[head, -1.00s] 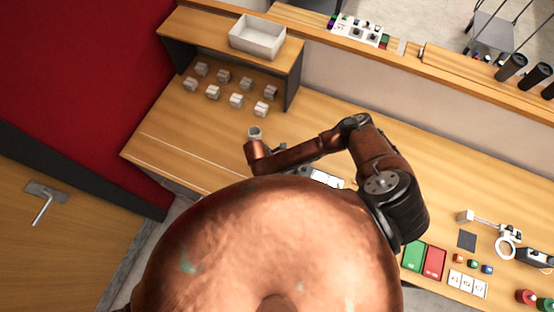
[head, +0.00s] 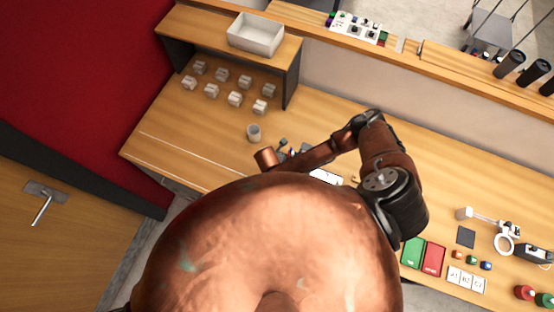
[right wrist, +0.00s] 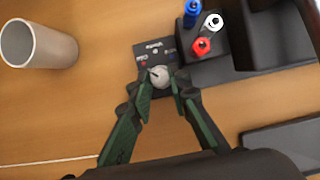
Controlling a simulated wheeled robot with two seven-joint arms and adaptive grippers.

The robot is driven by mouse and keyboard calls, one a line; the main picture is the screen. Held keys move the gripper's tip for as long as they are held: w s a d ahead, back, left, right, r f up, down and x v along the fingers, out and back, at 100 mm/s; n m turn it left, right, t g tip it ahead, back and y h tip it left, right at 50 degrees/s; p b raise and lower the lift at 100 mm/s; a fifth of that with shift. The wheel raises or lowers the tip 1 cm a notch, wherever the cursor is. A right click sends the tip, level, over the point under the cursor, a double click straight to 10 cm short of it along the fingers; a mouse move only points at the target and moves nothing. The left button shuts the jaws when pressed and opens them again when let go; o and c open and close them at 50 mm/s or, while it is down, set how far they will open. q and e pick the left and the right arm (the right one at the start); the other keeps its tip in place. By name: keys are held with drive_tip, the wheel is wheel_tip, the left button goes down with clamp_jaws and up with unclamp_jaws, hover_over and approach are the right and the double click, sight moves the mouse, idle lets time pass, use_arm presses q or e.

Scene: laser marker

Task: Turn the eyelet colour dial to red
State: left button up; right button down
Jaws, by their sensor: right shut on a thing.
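In the right wrist view, the dial is a pale round knob (right wrist: 159,76) on a small dark panel (right wrist: 143,50) with tiny markings, too small to read surely. A dark line on the knob points to its upper left, towards a small reddish mark. My right gripper (right wrist: 161,80) has its two dark green fingers against opposite sides of the knob, shut on it. In the head view my copper arm reaches over the bench, and the gripper and dial are mostly hidden. My left gripper is not in view.
Beside the panel, a dark block (right wrist: 205,43) holds blue, white and red pieces. A pale cup (right wrist: 38,43) stands left of it, also in the head view (head: 254,133). Several small grey blocks (head: 235,98) stand farther back by a shelf with a white tray (head: 256,36).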

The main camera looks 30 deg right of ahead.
idle(0.3)
drive_tip(key=c, duration=1.8)
unclamp_jaws()
drive_tip(key=shift+v, duration=4)
